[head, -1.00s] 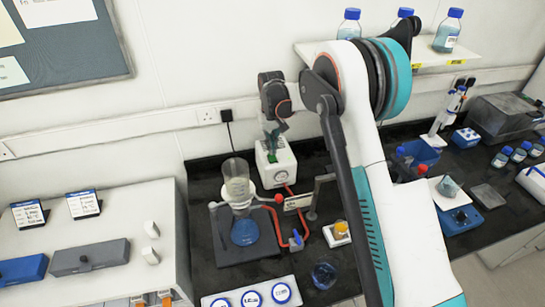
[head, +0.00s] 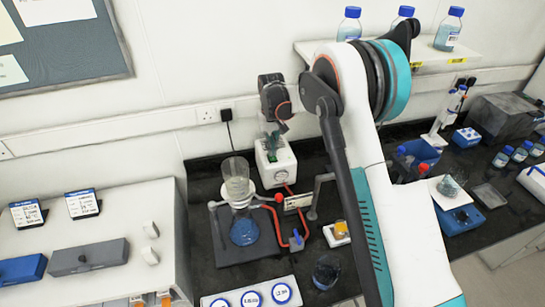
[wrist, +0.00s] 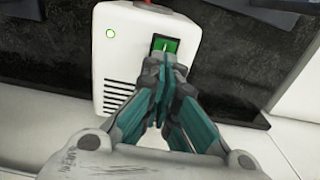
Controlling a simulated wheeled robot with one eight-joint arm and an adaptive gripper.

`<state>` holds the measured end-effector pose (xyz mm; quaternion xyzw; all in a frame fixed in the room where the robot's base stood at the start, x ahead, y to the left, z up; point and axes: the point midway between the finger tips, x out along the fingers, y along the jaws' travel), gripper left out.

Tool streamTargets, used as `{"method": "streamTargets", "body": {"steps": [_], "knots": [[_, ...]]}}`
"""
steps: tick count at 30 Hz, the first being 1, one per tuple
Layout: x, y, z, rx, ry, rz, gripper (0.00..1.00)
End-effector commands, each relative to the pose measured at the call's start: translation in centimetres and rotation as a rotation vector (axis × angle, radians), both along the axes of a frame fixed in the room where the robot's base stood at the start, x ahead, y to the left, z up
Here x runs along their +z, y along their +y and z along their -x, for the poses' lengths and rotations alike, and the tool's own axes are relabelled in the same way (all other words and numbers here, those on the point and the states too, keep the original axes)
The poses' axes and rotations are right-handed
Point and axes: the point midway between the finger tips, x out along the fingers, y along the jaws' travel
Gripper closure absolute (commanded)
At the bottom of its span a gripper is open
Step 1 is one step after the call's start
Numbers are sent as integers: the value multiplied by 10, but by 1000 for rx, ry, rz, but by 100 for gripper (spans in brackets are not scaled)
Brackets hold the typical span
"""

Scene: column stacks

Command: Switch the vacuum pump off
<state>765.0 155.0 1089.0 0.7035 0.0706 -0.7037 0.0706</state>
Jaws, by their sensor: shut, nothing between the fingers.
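The vacuum pump (head: 277,174) is a white box at the back of the black bench, with a gauge on its front and a red hose. In the wrist view the pump (wrist: 117,75) shows a green rocker switch (wrist: 166,44) in a dark frame and a small green ring light (wrist: 110,33). My gripper (wrist: 163,58) is shut and empty, its fingertips at the lower edge of the switch. Whether they touch it I cannot tell. In the head view my gripper (head: 272,142) points down over the pump's top.
A filter funnel on a flask (head: 243,231) with blue liquid stands left of the pump, on a stand. A red hose runs to a valve (head: 297,239). A beaker (head: 326,272) stands in front. Bottles line the shelf above.

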Motion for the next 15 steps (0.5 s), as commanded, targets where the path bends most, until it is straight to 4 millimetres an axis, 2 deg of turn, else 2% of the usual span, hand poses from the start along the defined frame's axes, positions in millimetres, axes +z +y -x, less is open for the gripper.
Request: {"method": "streamTargets", "body": {"steps": [15], "knots": [[-8,0,0,0,0,0,100]]}}
